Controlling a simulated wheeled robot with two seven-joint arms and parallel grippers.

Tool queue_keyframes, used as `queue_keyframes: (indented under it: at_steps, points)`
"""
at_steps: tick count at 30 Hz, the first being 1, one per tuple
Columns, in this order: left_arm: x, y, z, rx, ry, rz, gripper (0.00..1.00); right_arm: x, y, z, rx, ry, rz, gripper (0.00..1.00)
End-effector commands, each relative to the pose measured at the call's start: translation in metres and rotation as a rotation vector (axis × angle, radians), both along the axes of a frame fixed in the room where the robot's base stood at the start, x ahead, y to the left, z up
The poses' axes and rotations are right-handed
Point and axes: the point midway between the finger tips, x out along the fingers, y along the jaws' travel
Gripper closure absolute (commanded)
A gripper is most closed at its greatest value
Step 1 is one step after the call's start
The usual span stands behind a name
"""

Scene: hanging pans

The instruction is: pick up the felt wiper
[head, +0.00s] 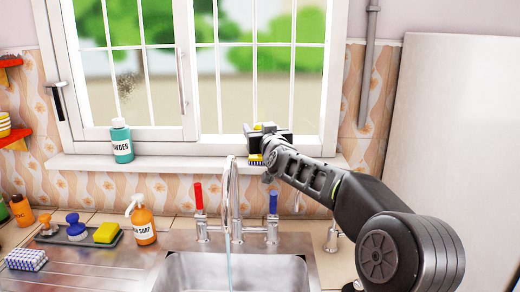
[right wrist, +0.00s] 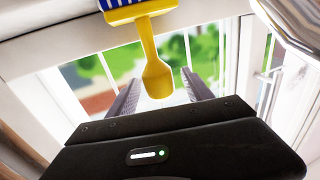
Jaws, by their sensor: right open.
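The felt wiper shows in the right wrist view as a yellow handle (right wrist: 157,72) with a blue-and-white striped head at the top edge, partly cut off. In the head view a small yellow and dark part of the wiper (head: 256,159) shows at the window sill, mostly hidden by my right gripper (head: 262,131). My right gripper is open. In the right wrist view its two fingers lie on either side of the yellow handle, with gaps visible. My left gripper is not in view.
A green powder bottle (head: 121,142) stands on the window sill (head: 190,159) to the left. Below are the tap (head: 232,195) with running water and the sink (head: 190,270). An orange soap bottle (head: 143,224) and a tray with brushes and a yellow sponge (head: 106,232) stand left.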

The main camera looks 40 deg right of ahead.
Motion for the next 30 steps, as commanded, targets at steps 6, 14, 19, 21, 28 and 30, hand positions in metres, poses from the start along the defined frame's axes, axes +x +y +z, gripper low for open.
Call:
queue_keyframes:
  at_steps: [6, 14, 19, 21, 28, 30]
  points:
    - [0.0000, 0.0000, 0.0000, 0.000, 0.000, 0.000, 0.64, -0.0001, 0.0000, 0.0001, 0.000, 0.000, 0.000, 0.50]
    - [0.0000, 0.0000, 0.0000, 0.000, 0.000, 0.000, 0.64, -0.0002, 0.0001, 0.0001, 0.000, 0.000, 0.000, 0.71]
    - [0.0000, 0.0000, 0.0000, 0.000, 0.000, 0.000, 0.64, -0.0002, 0.0001, 0.0001, 0.000, 0.000, 0.000, 0.85]
    - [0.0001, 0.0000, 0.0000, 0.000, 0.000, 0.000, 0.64, -0.0001, 0.0000, 0.0001, 0.000, 0.000, 0.000, 0.91]
    - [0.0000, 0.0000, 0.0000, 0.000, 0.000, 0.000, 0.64, -0.0001, 0.0000, 0.0001, 0.000, 0.000, 0.000, 1.00]
    - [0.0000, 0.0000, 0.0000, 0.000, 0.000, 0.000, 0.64, -0.0001, 0.0000, 0.0001, 0.000, 0.000, 0.000, 1.00]
